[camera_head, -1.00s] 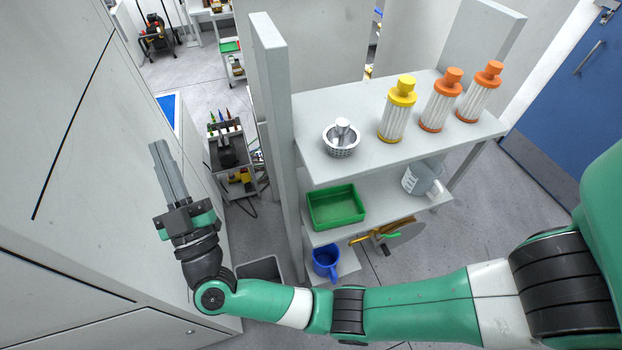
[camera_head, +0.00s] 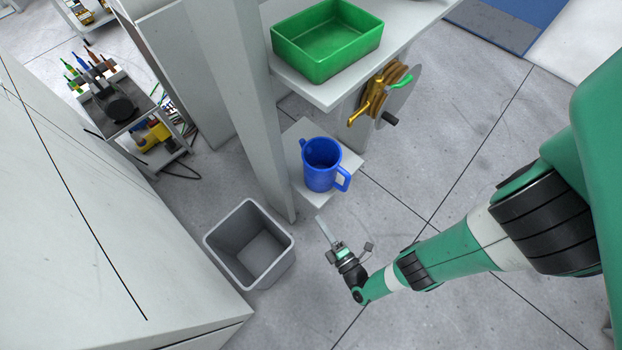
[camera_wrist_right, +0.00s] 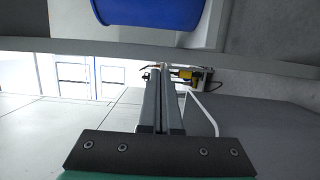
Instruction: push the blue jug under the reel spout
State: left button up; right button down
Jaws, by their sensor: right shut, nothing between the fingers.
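The blue jug (camera_head: 321,166) stands upright on a small low shelf (camera_head: 316,196), its handle toward the right. The reel (camera_head: 392,91), with a brass spout (camera_head: 366,106) and a green lever, hangs on the rack to the right of the jug and higher up. My right gripper (camera_head: 322,222) is shut and empty, just in front of the small shelf and below the jug in the picture. In the right wrist view the shut fingers (camera_wrist_right: 161,100) point forward, and part of the blue jug (camera_wrist_right: 160,12) shows at the top, apart from them. My left gripper is not in view.
A grey open bin (camera_head: 250,245) stands on the floor left of my right gripper. A rack post (camera_head: 240,90) rises left of the jug. A green tray (camera_head: 326,40) sits on the shelf above. The floor to the right is clear.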

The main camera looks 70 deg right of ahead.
jog(key=w+d, duration=0.2)
jog(key=d, duration=0.1)
jog(key=w+d+b, duration=0.1)
jog(key=w+d, duration=0.1)
jog(key=d, duration=0.1)
jog(key=w+d+f+b, duration=0.1)
jog(key=w+d, duration=0.1)
jog(key=d, duration=0.1)
jog(key=shift+w, duration=0.25)
jog(key=shift+s+d, duration=0.2)
jog(key=shift+d, duration=0.05)
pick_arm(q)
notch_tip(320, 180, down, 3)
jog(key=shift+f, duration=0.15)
